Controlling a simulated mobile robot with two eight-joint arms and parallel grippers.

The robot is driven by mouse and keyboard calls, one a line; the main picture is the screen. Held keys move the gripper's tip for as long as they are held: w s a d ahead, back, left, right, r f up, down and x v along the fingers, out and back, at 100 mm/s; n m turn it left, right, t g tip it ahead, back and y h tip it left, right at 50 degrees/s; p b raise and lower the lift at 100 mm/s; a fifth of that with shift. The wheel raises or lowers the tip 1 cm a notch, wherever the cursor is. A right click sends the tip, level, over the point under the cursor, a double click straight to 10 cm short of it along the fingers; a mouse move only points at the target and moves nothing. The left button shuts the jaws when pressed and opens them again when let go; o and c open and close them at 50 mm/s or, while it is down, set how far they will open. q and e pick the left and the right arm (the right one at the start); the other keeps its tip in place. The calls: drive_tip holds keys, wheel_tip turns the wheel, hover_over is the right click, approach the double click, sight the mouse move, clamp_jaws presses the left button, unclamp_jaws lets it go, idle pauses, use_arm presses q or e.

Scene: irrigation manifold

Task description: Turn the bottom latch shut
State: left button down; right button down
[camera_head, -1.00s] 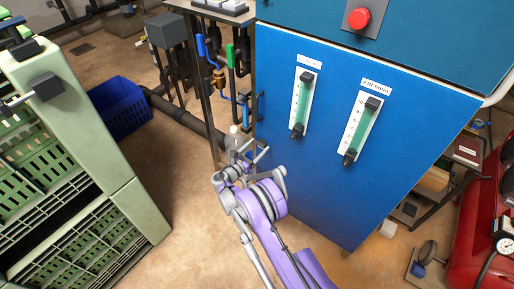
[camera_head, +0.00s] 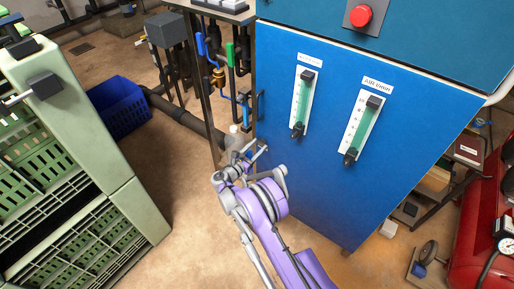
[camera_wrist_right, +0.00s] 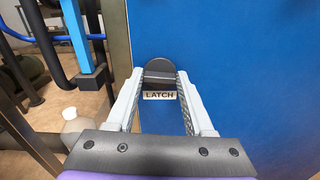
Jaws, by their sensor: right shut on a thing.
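The bottom latch (camera_wrist_right: 159,68) is a dark, round-topped piece on the lower part of the blue cabinet panel (camera_head: 330,165), above a white label reading LATCH. In the right wrist view my right gripper (camera_wrist_right: 160,82) has one finger on each side of the latch and is shut on it. In the head view the right gripper (camera_head: 252,158) is at the panel's left lower edge, and the latch cannot be made out there. How far the latch is turned is hard to tell. My left gripper is not in view.
Pipes and a blue-handled valve (camera_head: 200,45) stand left of the cabinet. A pale bottle (camera_wrist_right: 75,122) is beside its edge. A green crate stack (camera_head: 120,205) stands at the left, with a blue bin (camera_head: 118,108) behind. Floor between is clear.

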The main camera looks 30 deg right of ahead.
drive_tip(key=shift+s+d+f+m+b, duration=0.1)
drive_tip(key=shift+m+b, duration=1.25)
drive_tip(key=shift+m, duration=2.85)
drive_tip(key=shift+s+f+m+b, duration=0.1)
drive_tip(key=shift+m+b, duration=1.25)
drive_tip(key=shift+m, duration=2.85)
drive_tip(key=shift+c, duration=1.4)
unclamp_jaws()
